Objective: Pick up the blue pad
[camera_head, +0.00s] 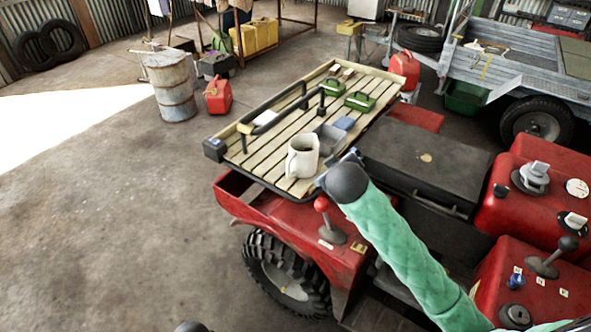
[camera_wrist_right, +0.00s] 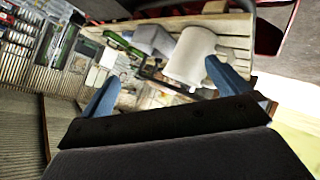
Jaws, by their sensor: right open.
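The blue pad (camera_head: 344,123) lies on the slatted wooden rack (camera_head: 243,160) of the red quad, just behind a grey open box (camera_head: 328,138). A white mug (camera_head: 302,157) stands in front of the box, nearer to me. My right gripper (camera_head: 340,168) is at the rack's near right edge, beside the mug and short of the pad. In the right wrist view its blue fingers (camera_wrist_right: 163,72) are apart with nothing held; the mug (camera_wrist_right: 192,55) and the grey box (camera_wrist_right: 152,40) show beyond them. I cannot make out the pad there.
Two green cases (camera_head: 360,101) lie farther back on the rack. A black bar (camera_head: 283,112) runs along its left side. A black seat (camera_head: 425,165) is to the right of my gripper. A red gear lever (camera_head: 322,204) stands below it. Open floor lies to the left.

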